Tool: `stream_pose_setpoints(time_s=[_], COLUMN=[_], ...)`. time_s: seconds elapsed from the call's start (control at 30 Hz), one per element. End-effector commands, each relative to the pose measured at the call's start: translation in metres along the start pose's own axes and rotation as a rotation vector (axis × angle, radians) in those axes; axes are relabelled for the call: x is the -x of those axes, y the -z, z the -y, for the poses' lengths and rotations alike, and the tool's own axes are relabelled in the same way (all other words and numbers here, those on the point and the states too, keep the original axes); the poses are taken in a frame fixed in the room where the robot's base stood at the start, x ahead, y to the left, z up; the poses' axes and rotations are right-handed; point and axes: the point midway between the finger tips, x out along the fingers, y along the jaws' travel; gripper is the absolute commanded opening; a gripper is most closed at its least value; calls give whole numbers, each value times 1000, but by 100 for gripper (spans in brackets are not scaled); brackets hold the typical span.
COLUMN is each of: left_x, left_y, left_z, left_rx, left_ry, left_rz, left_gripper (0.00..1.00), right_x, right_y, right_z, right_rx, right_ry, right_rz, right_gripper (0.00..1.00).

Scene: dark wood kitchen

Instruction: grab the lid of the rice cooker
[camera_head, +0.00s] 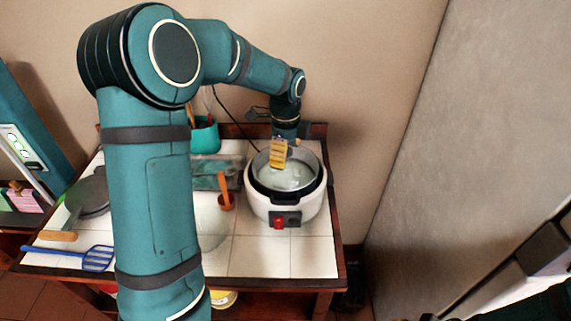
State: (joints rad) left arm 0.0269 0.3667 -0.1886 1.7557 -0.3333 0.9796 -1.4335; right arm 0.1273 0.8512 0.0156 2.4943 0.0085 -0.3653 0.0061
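The white rice cooker (257,203) stands on the tiled tabletop, with a red switch on its front. Its pale, see-through lid (290,178) appears to sit within the dark rim on top. My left arm reaches over the table from the left and bends down at the back of the cooker. My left gripper (279,153), with a yellow ridged finger pad, points down at the lid's back part. I cannot tell whether it touches the lid, nor how far its fingers are apart. My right gripper cannot be made out.
A blue slotted spatula (97,258), a dark pan (88,196) and a teal utensil pot (205,136) are on the table's left and back. An orange-handled utensil (225,190) stands left of the cooker. Bare tiles (262,256) lie in front; a grey wall (470,130) rises on the right.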

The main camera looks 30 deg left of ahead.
Motion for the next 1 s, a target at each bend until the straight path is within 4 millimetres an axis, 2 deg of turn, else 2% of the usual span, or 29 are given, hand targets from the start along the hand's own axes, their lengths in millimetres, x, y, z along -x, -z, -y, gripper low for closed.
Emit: stream_pose_setpoints(time_s=[0.17,0.27,0.3,0.4,0.67,0.77,1.0], left_x=[0,0,0,0,2,8,50], left_y=[0,0,0,0,0,0,0], left_z=[0,0,0,0,0,1,1], left_rx=[0,0,0,0,0,0,0], left_ry=[0,0,0,0,1,2,6], left_rz=[0,0,0,0,0,0,0], left_gripper=[74,43,29,0,0,0,0], right_x=[0,0,0,0,0,2,8], right_y=[0,0,0,0,0,1,4], right_z=[0,0,0,0,0,1,3], right_rx=[0,0,0,0,0,0,-2], right_ry=[0,0,0,0,0,0,-1], right_rz=[0,0,0,0,0,-1,-8], right_gripper=[0,0,0,0,0,0,0])
